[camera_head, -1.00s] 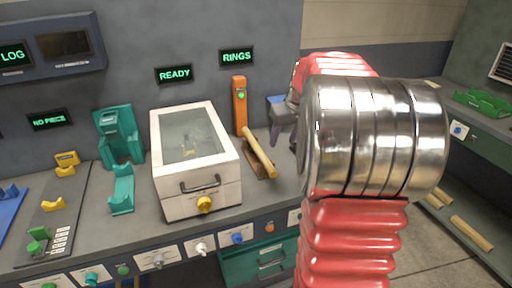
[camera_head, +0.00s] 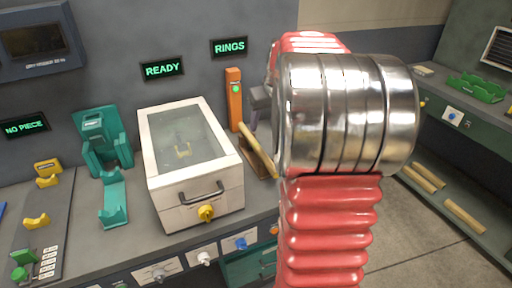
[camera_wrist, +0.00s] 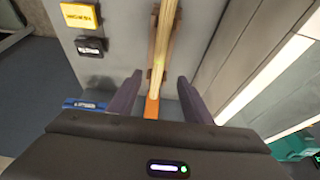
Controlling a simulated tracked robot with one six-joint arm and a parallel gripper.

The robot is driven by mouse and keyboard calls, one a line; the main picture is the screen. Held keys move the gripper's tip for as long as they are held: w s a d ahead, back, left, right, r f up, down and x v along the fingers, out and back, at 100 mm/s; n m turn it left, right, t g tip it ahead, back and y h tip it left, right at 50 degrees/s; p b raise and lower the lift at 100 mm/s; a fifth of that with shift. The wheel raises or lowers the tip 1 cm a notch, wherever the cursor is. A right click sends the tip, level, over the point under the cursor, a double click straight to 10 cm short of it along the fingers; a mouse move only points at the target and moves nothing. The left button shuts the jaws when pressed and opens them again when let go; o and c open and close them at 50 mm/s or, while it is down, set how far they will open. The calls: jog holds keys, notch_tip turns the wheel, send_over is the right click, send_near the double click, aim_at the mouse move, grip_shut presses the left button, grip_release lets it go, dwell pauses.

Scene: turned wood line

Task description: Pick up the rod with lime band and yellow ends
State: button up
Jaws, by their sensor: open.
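A pale wooden rod (camera_head: 257,149) lies tilted on a brown rest beside the orange post on the bench. In the wrist view the rod (camera_wrist: 165,40) runs lengthwise up the picture, with a faint lime tint near its middle; yellow ends cannot be made out clearly. My gripper (camera_wrist: 160,77) is open, its two dark purple fingers apart on either side of the rod's line. In the head view my gripper is mostly hidden behind my red and metal arm; only a grey-purple part shows near the post.
The orange post (camera_head: 234,100) stands just behind the rod. A white box with a glass lid (camera_head: 206,190) is close on the left, with a teal holder (camera_head: 113,200) beyond it. Several wooden pieces (camera_head: 464,215) lie on a low shelf at right.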

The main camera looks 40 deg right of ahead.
send_over(257, 144)
jog(key=s, duration=0.3)
jog(key=shift+w+a+f, duration=0.1)
jog(key=shift+a+f, duration=0.1)
jog(key=shift+f, duration=1.8)
jog(key=shift+w+a+f, duration=0.1)
jog(key=shift+a+f, duration=0.05)
jog(key=shift+f, duration=1.8)
jog(key=shift+x, duration=2.6)
jog(key=shift+w, duration=0.1)
grip_shut()
